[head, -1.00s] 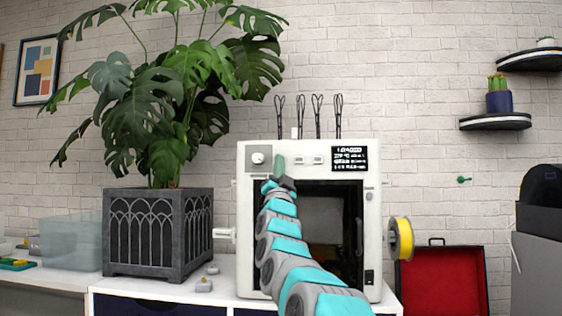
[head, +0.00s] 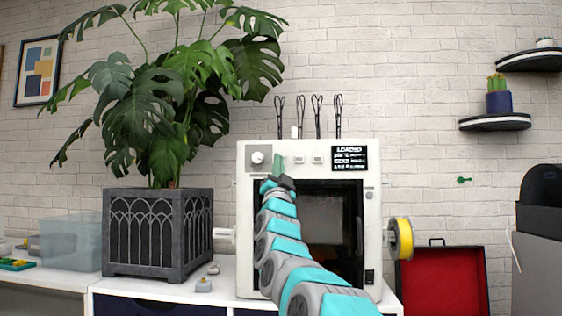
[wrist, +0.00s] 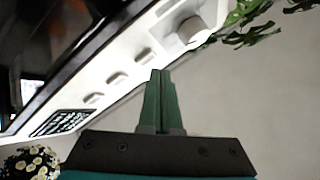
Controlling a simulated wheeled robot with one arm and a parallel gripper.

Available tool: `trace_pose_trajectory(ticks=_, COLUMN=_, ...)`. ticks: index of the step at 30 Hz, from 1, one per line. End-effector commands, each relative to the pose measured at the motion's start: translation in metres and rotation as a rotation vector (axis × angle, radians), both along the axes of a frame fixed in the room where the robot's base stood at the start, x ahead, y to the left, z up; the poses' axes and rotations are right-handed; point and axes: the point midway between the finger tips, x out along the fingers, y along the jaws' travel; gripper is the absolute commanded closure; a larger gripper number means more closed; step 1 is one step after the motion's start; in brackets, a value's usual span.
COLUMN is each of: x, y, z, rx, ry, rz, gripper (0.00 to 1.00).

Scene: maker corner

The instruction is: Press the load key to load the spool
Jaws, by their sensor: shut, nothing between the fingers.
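The white printer (head: 310,148) stands on the bench, with a knob (head: 258,158), a row of small keys and a display (head: 349,158) along its top front. The display's top line appears to read LOADED; the smaller lines are blurred. My gripper (head: 278,160) is shut and empty, its green fingertips in front of the key nearest the knob. In the wrist view, the fingertips (wrist: 157,74) lie beside that key (wrist: 145,57); I cannot tell whether they touch it. The two other keys (wrist: 117,80) are clear. A yellow spool (head: 405,239) is on the printer's right side.
A potted plant (head: 158,235) stands left of the printer, its leaves reaching near the printer's top. Black looped tools (head: 317,115) stand on top of the printer. An open red case (head: 440,285) is at the right. My arm crosses the printer's dark chamber opening.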

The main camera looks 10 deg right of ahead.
Motion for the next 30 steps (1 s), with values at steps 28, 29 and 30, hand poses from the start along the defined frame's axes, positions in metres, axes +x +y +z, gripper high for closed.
trace_pose_trajectory(ticks=28, x=-0.048, y=0.015, z=0.0, rx=0.0, ry=-0.001, rz=0.0, gripper=1.0)
trace_pose_trajectory(ticks=29, x=-0.047, y=0.015, z=0.0, rx=0.0, ry=-0.001, rz=0.0, gripper=1.0)
trace_pose_trajectory(ticks=30, x=-0.047, y=0.015, z=0.0, rx=0.0, ry=-0.001, rz=0.0, gripper=1.0)
